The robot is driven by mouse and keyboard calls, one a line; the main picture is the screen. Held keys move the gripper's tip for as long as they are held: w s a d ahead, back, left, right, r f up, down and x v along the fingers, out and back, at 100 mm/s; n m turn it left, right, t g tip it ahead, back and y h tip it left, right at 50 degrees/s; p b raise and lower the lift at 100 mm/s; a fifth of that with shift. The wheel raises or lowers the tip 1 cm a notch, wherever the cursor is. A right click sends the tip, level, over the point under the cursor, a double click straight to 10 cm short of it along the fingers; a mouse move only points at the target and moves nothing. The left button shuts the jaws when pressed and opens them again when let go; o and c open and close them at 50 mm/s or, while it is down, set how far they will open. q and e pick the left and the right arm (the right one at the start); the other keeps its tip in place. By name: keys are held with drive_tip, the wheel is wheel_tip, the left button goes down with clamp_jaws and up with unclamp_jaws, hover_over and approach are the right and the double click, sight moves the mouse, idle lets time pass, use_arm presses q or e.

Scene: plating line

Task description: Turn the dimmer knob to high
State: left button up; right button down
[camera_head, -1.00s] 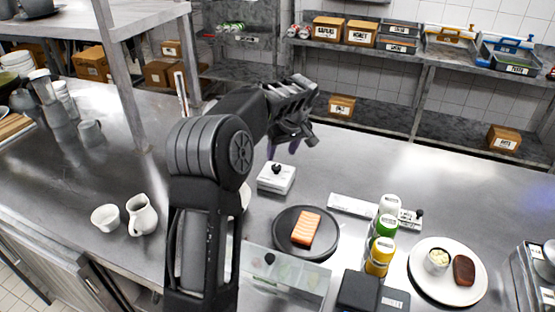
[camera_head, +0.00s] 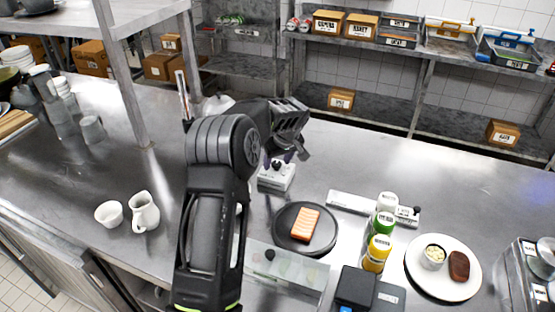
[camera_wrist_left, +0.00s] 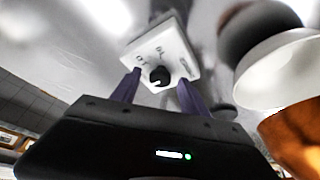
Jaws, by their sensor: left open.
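The dimmer is a white box (camera_head: 276,178) with a black knob (camera_head: 277,165) on top, standing on the steel counter behind the dark plate. In the left wrist view, the box (camera_wrist_left: 180,50) shows printed marks around the knob (camera_wrist_left: 159,76), which has a pale pointer line. My left gripper (camera_head: 283,156) is just above the box, pointing down. Its two purple fingers are open, one to each side of the knob in the wrist view. I cannot tell whether they touch it. My right gripper is out of view.
A dark plate (camera_head: 283,235) with a salmon piece (camera_head: 305,224) is in front of the dimmer. Several bottles (camera_head: 377,253) and a white plate (camera_head: 415,278) stand to the right. A white jug (camera_head: 144,212) and bowl (camera_head: 109,214) are left.

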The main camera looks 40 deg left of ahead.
use_arm(q)
drive_tip(key=shift+c, duration=0.5)
clamp_jaws()
